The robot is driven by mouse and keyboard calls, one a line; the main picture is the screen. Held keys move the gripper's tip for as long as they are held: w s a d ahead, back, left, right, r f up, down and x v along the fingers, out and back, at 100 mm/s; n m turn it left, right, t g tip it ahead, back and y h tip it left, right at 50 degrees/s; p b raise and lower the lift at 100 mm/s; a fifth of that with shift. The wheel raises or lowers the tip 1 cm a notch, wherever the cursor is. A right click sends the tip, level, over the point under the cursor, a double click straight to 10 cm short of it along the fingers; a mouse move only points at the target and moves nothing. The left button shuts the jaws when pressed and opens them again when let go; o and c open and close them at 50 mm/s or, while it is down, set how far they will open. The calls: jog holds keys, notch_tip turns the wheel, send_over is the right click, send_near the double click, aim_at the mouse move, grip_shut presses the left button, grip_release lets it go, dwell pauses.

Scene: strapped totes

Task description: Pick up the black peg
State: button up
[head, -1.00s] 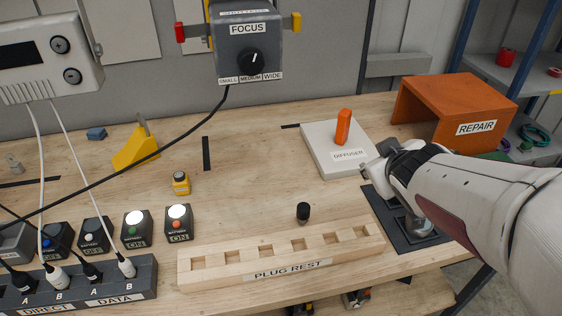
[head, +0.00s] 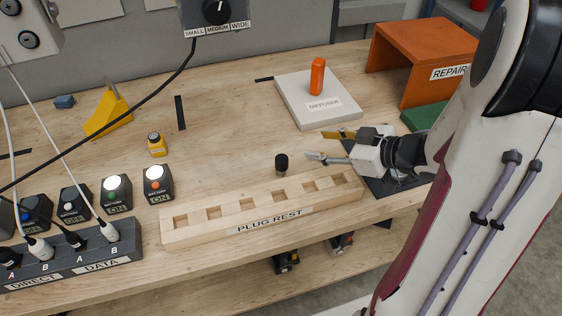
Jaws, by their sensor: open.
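The black peg (head: 282,163) stands upright on the wooden bench, just behind the wooden plug rest (head: 190,233). It looks like a short dark cylinder with a knobbed top. My gripper (head: 324,146) is open and empty, to the right of the peg, with its fingers pointing left toward it. One finger looks yellowish and the other grey. The fingertips appear apart from the peg, with a small gap between. The plug rest has a row of square slots that look empty.
An orange peg stands on the white diffuser block (head: 300,113) behind my gripper. The orange repair stand (head: 396,75) is at the back right. Button boxes (head: 158,183) and a cabled socket strip (head: 100,262) are at left. A black cable (head: 140,108) hangs across the left side.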

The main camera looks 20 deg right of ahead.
aim_at(286, 159)
jog(key=shift+s+a+f+g+y, duration=0.15)
jog(key=shift+s+a+f+y, duration=0.15)
jog(key=shift+s+a+y, duration=0.45)
jog(key=shift+s+a+f+g+y, duration=0.2)
jog(key=shift+s+a+y, duration=0.3)
jog(key=shift+s+y, duration=0.45)
jog(key=shift+s, duration=0.1)
jog(key=shift+a+f, duration=0.1)
jog(key=shift+x, duration=1.2)
jog(key=shift+a+x, duration=0.2)
jog(key=shift+x, duration=2.3)
grip_shut()
